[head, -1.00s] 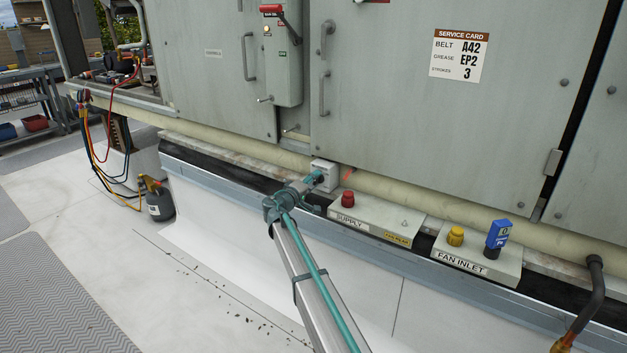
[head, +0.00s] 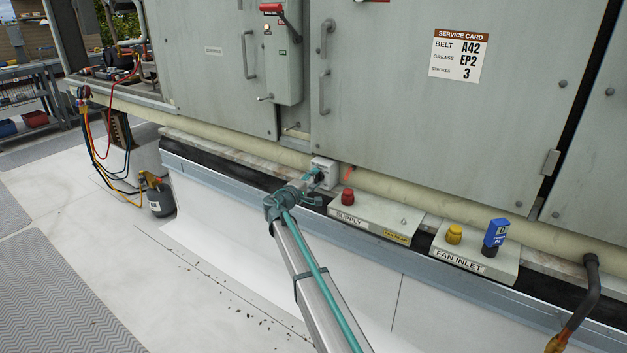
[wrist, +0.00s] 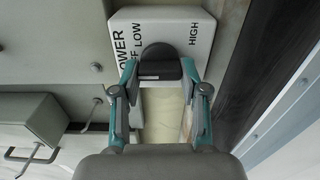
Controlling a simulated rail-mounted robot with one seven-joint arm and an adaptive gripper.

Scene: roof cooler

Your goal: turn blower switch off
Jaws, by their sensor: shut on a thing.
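The blower switch is a small light-grey box (head: 325,170) low on the unit, above the curb. In the wrist view its face (wrist: 175,22) reads OFF, LOW and HIGH, with the word above them partly cut off. A dark round knob (wrist: 160,60) stands out from it. My gripper (wrist: 159,70) is shut on this knob, one finger on each side. In the head view my gripper (head: 314,178) reaches the box from the front left and hides the knob. I cannot tell which label the knob points to.
A box marked SUPPLY (head: 375,218) with a red cap (head: 347,196) sits close to the right of the switch. A FAN INLET box (head: 476,257) is farther right. A pale pipe (head: 400,193) runs along the unit. A red-handled disconnect (head: 283,60) is above.

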